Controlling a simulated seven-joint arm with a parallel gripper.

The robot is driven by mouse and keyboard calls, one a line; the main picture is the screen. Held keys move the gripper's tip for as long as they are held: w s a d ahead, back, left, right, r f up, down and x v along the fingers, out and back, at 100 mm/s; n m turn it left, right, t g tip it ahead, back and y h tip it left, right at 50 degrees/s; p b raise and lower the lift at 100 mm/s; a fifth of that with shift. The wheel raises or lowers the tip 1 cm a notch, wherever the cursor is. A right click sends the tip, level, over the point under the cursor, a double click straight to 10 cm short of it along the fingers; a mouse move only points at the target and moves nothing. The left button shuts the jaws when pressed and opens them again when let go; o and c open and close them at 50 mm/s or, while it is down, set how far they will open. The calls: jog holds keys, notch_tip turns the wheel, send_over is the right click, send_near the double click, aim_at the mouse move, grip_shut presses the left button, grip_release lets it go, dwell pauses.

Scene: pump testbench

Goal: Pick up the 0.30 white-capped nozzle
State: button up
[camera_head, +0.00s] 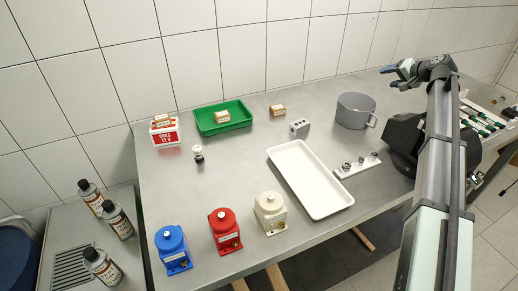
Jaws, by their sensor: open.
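Several small dark-and-metal pieces (360,162) stand in a row on a narrow white strip (343,174) right of the white tray. They are too small for me to read any 0.30 marking or make out a white cap. A separate small piece with a white top and dark base (198,153) stands upright on the left part of the table; I cannot tell whether it is a nozzle. My gripper (388,78), with blue fingertips, is open and empty. It is raised at the upper right, apart from all these pieces.
An empty white tray (306,178) lies mid-table. Blue (172,246), red (225,229) and cream (270,211) pumps line the front. A green tray (242,124) holding a small box, a grey block (299,128) and a grey pot (355,111) stand behind. The left-middle tabletop is mostly clear.

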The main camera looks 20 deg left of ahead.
jog(key=s+a+f+n+g, duration=0.1)
jog(key=s+a+g, duration=0.15)
jog(key=a, duration=0.65)
jog(key=s+a+n+g, duration=0.15)
jog(key=s+a, duration=0.25)
jog(key=a, duration=0.5)
jog(key=n+g+h, duration=0.3)
jog(key=n+h, duration=0.4)
send_near(197, 148)
jog(key=f, duration=0.5)
jog(key=shift+w+a+f, duration=0.2)
jog(key=shift+f, duration=0.1)
jog(key=shift+w+a+f, duration=0.1)
jog(key=shift+w+f, duration=0.1)
jog(key=shift+f, duration=0.85)
jog(key=shift+w+a+f, duration=0.1)
jog(key=shift+w+f, duration=0.05)
jog(key=shift+f, duration=0.95)
jog(key=shift+w+f, duration=0.2)
jog(key=shift+f, duration=0.85)
jog(key=shift+c, duration=0.3)
jog(key=c, duration=1)
